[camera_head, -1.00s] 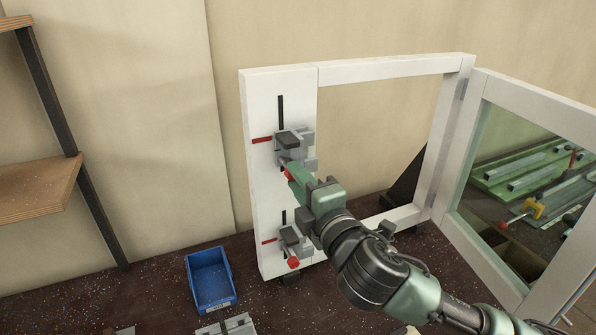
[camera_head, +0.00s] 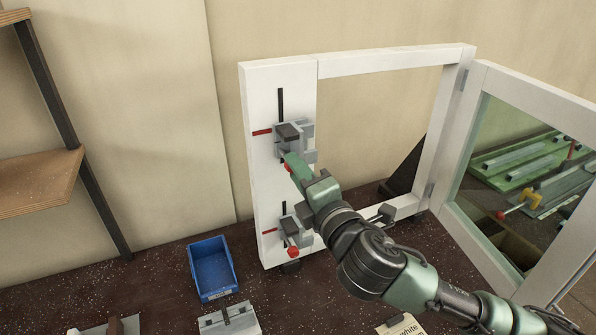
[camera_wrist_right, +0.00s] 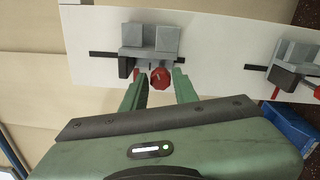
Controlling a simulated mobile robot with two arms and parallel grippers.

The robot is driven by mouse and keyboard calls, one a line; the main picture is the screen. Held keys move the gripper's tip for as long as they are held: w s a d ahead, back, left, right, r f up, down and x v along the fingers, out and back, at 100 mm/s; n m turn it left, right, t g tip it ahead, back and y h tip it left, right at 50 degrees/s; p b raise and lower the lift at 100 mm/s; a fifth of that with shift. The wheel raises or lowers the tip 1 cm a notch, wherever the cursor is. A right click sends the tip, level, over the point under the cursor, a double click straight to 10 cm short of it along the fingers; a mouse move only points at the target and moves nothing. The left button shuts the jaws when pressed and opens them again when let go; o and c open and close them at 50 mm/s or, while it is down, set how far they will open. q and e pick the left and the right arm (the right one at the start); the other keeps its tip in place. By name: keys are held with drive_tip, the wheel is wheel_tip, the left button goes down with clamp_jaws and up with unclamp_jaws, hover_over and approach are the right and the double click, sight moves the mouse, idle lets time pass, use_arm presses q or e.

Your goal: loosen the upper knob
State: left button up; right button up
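The upper clamp (camera_head: 292,134) is a grey block with a dark top on the white board (camera_head: 270,185) of the frame. Its red knob (camera_wrist_right: 160,78) shows between the fingertips in the right wrist view. My right gripper (camera_wrist_right: 159,82) is open, with one green finger on each side of the knob and gaps visible. My left gripper is not in view.
A blue bin (camera_head: 213,268) stands on the dark bench left of the board. A glazed white sash (camera_head: 478,150) stands open at the right. A grey fixture (camera_head: 230,318) and a paper card (camera_head: 402,326) lie near the front. A wooden shelf (camera_head: 40,182) is at far left.

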drive_tip(key=shift+o, duration=0.9)
drive_tip(key=b+v, duration=0.2)
drive_tip(key=v, duration=0.5)
drive_tip(key=shift+s+d+b, duration=0.2)
drive_tip(key=shift+s+b, duration=0.1)
drive_tip(key=shift+s, duration=0.05)
